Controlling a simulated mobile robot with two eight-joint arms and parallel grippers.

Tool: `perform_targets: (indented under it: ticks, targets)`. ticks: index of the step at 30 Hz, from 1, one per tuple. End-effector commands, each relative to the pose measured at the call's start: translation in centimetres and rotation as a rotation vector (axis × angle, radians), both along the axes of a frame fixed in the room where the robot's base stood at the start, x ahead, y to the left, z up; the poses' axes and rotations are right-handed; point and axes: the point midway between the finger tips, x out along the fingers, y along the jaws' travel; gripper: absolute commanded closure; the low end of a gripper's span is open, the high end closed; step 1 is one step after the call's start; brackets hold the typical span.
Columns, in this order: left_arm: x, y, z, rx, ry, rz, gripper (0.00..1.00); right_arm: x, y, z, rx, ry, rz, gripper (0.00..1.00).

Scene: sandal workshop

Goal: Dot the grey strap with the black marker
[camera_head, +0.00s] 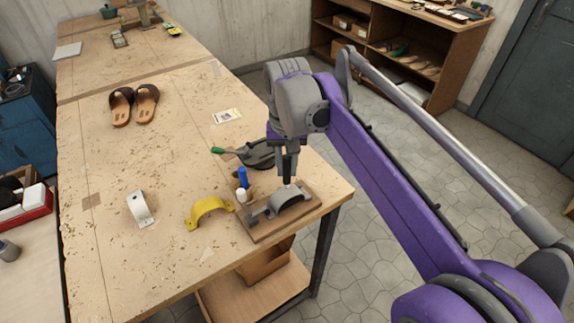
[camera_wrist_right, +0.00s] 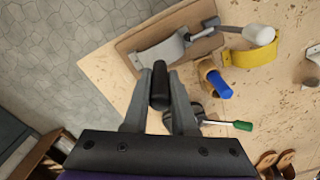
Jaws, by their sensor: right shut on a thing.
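The grey strap (camera_head: 289,199) lies arched on a wooden board (camera_head: 262,231) at the table's near right corner. It also shows in the right wrist view (camera_wrist_right: 162,54), partly hidden by the marker. My right gripper (camera_head: 288,150) is above the strap and points down. It is shut on the black marker (camera_head: 287,169), which stands about upright between the fingers in the right wrist view (camera_wrist_right: 160,88). The marker's lower end is close over the strap; I cannot tell whether it touches. My left gripper is not in view.
A clamp with a white-tipped handle (camera_wrist_right: 262,35) is on the board. A white strap (camera_head: 139,208) and sandals (camera_head: 121,106) lie further left.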

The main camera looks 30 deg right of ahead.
Motion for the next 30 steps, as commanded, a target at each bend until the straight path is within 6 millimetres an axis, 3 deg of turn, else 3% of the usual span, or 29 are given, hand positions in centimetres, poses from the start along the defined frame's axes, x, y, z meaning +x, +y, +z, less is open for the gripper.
perform_targets:
  ticks: [30]
  targets:
    - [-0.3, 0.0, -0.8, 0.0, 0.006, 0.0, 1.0, 0.0, 0.0, -1.1, 0.0, 0.001, 0.0, 1.0]
